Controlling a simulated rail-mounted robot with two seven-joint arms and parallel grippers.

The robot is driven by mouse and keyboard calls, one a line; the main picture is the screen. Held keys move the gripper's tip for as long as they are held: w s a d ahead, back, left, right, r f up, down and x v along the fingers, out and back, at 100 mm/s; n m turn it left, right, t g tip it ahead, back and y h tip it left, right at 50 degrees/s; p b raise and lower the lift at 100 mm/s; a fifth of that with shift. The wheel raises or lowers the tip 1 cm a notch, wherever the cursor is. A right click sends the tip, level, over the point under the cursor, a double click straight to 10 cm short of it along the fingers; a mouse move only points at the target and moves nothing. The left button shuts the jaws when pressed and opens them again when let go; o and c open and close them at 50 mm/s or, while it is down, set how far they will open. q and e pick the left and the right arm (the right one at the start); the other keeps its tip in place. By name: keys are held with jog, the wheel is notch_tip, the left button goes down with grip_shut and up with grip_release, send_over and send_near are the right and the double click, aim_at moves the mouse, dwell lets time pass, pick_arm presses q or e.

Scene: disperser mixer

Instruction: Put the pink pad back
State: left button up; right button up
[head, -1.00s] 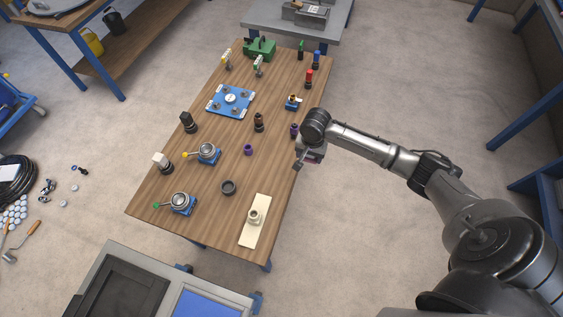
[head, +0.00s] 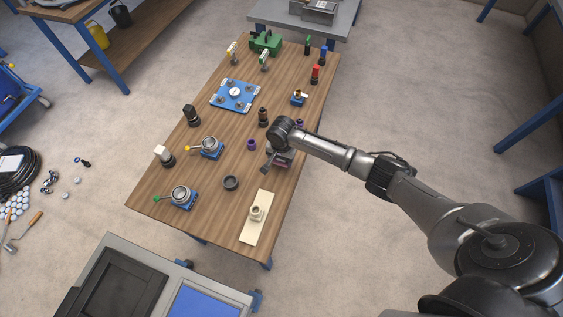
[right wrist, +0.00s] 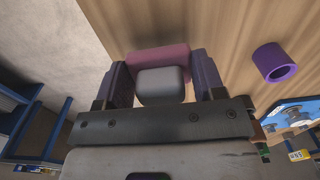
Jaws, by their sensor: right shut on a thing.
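The pink pad (right wrist: 160,60) shows in the right wrist view between the two fingers of my right gripper (right wrist: 152,85), with a grey block (right wrist: 160,85) in front of it. The gripper is shut on it. In the head view my right gripper (head: 279,161) is over the right part of the wooden table (head: 208,168), and a little pink shows under it. I cannot tell whether the pad touches the table top. My left gripper is not in view.
A purple ring (head: 252,144) stands just left of my right gripper; it also shows in the right wrist view (right wrist: 274,62). A dark ring (head: 231,183) and a cream plate with a fitting (head: 252,230) are nearer the front. A brown-topped bottle (head: 263,117) stands behind.

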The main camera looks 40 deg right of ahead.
aim_at(281, 162)
notch_tip(281, 162, down, 3)
jog(key=shift+f, duration=0.1)
dwell(0.3)
jog(key=o, duration=0.9)
jog(key=shift+f, duration=0.1)
